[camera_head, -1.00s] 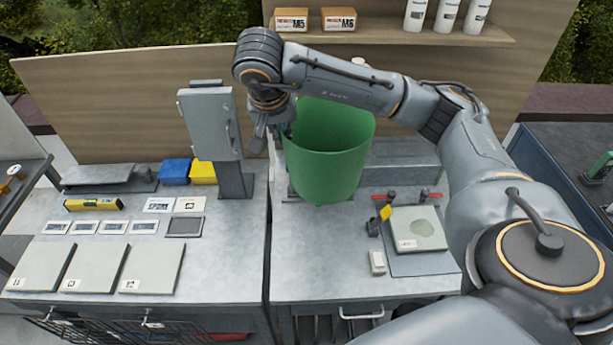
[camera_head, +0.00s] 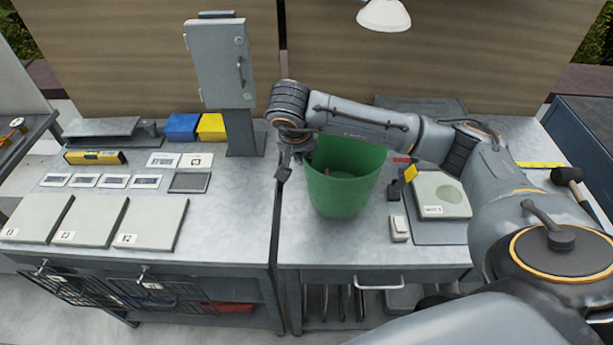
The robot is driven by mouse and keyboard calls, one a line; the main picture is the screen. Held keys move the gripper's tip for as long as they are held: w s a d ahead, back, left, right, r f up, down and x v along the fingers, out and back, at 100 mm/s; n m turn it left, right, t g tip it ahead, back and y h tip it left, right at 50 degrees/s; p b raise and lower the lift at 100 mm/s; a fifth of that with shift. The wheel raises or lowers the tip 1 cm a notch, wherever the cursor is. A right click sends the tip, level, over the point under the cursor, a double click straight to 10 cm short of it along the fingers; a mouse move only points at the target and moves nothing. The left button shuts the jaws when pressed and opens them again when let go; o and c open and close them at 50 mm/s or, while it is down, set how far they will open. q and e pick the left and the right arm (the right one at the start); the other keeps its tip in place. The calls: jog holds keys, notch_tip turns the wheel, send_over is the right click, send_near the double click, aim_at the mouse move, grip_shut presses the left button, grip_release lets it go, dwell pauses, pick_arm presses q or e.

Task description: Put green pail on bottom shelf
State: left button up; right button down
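The green pail (camera_head: 345,190) is upright, over or on the right-hand bench; I cannot tell whether its base touches the top. My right gripper (camera_head: 290,162) is at the pail's left rim and appears shut on it; one dark finger shows outside the wall and the other is hidden. My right arm crosses over the pail's back rim. A lower shelf area (camera_head: 330,312) shows partly under the right bench, with upright dividers and a grey thing in it. My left gripper is out of view.
A grey cabinet on a post (camera_head: 220,65) stands left of the pail. A panel with a stone slab (camera_head: 440,195) and a small white block (camera_head: 398,228) lie to its right. A white lamp (camera_head: 384,14) hangs above. The right bench's front left is clear.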

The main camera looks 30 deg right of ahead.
notch_tip(320, 180, down, 5)
jog(key=b, duration=0.2)
jog(key=shift+r+b, duration=0.15)
jog(key=shift+b, duration=0.15)
jog(key=c, duration=1.5)
grip_release()
